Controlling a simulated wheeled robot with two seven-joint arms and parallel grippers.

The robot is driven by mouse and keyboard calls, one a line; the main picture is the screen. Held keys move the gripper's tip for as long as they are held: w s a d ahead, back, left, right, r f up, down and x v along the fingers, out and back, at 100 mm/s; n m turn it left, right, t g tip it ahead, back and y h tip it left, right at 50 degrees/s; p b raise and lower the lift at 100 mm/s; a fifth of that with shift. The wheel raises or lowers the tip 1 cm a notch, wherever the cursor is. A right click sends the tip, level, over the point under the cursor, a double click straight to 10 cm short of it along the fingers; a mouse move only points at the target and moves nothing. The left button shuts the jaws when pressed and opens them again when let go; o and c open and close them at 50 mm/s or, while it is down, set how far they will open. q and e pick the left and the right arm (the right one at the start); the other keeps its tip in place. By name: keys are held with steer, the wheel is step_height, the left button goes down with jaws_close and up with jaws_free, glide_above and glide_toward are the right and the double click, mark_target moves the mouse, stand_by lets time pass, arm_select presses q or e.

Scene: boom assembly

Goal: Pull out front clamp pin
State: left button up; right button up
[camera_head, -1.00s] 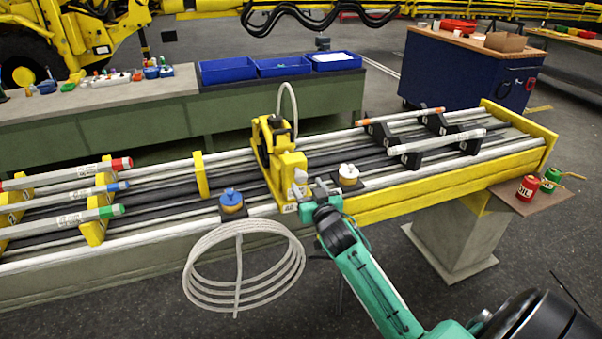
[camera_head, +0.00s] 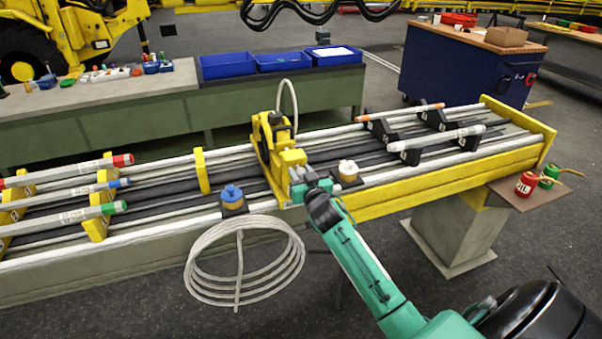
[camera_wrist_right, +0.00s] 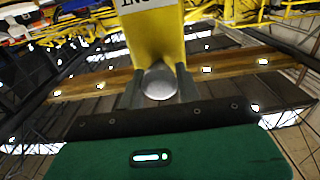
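The yellow clamp (camera_head: 277,150) stands upright across the long rack, with a dark top and a pale hose loop above it. It also shows in the right wrist view (camera_wrist_right: 158,40) as a yellow block with black lettering. The front clamp pin (camera_wrist_right: 159,82) shows there as a pale grey round end below the block. My right gripper (camera_head: 302,176) is at the clamp's front side. In the right wrist view its two dark fingers (camera_wrist_right: 160,90) flank the pin closely on both sides and appear shut on it. The rest of the pin is hidden. My left gripper is out of view.
A blue-capped pot (camera_head: 232,197) and a white-topped pot (camera_head: 348,172) stand on the rack's front edge, either side of the clamp. A coiled pale hose (camera_head: 243,268) hangs in front. Red and green cans (camera_head: 526,184) stand on a shelf at right.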

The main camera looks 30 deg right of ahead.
jaws_close()
steer(key=p+v, duration=0.1)
steer(key=v, duration=0.3)
steer(key=shift+s+f, duration=0.15)
steer(key=shift+s, duration=0.15)
steer(key=shift+a, duration=0.1)
steer(key=o, duration=0.7)
jaws_free()
steer(key=shift+o, duration=1)
steer(key=shift+s, duration=0.15)
steer(key=shift+s, duration=0.15)
